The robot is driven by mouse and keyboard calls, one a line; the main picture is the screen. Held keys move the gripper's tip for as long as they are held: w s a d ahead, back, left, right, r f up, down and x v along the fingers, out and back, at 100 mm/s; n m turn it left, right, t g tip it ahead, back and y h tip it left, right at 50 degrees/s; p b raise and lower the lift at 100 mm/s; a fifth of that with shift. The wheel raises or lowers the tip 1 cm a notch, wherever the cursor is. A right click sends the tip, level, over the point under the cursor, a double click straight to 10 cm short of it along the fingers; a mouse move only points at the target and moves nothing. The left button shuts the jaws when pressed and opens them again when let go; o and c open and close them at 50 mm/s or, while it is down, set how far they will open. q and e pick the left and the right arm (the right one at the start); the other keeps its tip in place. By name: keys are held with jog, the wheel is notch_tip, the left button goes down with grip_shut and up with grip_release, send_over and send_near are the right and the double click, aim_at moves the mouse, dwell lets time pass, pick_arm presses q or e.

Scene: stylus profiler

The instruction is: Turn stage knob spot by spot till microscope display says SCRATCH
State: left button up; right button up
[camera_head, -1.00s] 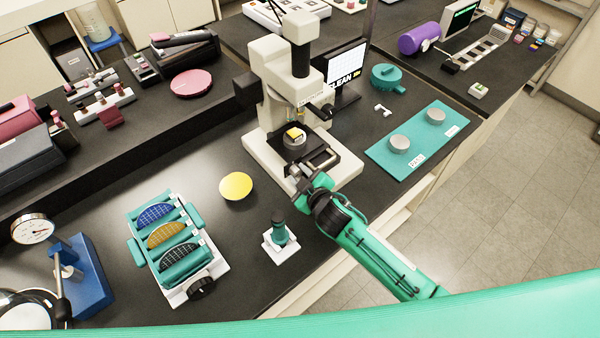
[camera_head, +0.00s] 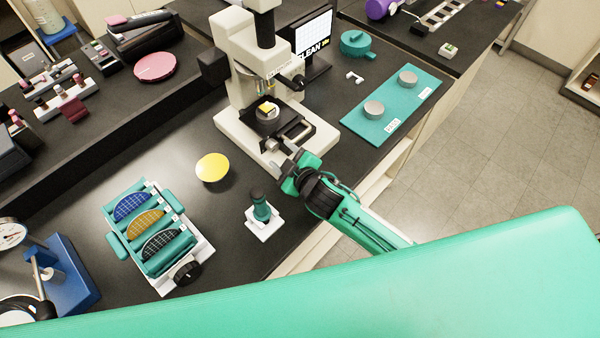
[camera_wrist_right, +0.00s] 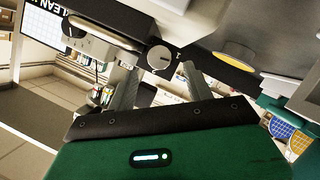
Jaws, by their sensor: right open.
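The cream microscope (camera_head: 240,50) stands on the dark bench, with a yellow-topped sample (camera_head: 267,108) on its stage. Its display (camera_head: 313,38) reads CLEAN; part of the screen also shows in the right wrist view (camera_wrist_right: 45,22). The round grey stage knob (camera_wrist_right: 160,57) shows between and beyond my right fingertips in the right wrist view. My right gripper (camera_head: 287,164) is open and empty at the front of the stage, pointing toward the knob. I see no contact; the exact gap is hard to judge. My left gripper is not in view.
A yellow disc (camera_head: 212,167), a small green-handled tool on a white base (camera_head: 262,212) and a wafer rack (camera_head: 150,230) stand left of my right arm. A teal mat (camera_head: 375,130) with two grey discs lies right of the microscope.

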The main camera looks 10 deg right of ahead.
jog(key=b+v, duration=0.2)
jog(key=v, duration=0.8)
jog(key=shift+b, duration=0.3)
jog(key=shift+f, duration=0.1)
